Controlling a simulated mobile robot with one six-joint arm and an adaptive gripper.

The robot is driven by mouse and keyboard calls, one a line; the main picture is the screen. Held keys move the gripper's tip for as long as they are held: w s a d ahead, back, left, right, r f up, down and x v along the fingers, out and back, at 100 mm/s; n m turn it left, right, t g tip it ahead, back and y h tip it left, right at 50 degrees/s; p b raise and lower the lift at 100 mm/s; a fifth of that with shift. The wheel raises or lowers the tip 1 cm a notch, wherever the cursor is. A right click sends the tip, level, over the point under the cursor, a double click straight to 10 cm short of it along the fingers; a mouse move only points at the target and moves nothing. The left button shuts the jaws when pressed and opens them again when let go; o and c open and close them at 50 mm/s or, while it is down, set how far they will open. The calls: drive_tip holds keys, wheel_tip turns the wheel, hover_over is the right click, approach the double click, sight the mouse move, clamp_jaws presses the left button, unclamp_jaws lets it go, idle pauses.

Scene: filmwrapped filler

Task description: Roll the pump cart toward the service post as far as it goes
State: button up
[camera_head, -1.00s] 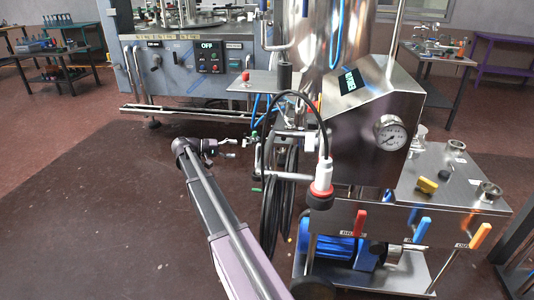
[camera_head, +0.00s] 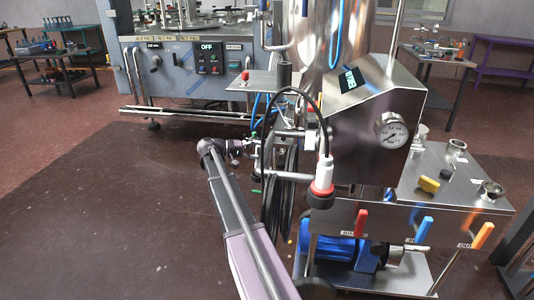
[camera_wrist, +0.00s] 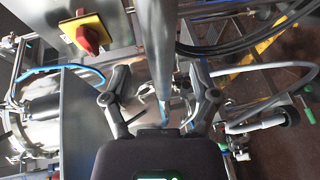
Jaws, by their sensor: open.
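The pump cart (camera_head: 345,215) is the steel unit at centre right, with a blue motor below and red, blue and orange levers. I cannot tell whether either finger touches the tube. I cannot clearly pick out the service post.
A grey machine (camera_head: 205,65) with an OFF panel stands behind the cart. Black hoses (camera_head: 280,205) hang beside my arm. A red knob on a yellow plate (camera_wrist: 86,35) is close to my gripper in the wrist view. Floor at left is clear; side tables stand farther back.

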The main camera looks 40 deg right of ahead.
sight(267, 151)
drive_tip(key=shift+b+x, duration=0.3)
drive_tip(key=shift+x, duration=1.95)
clamp_jaws()
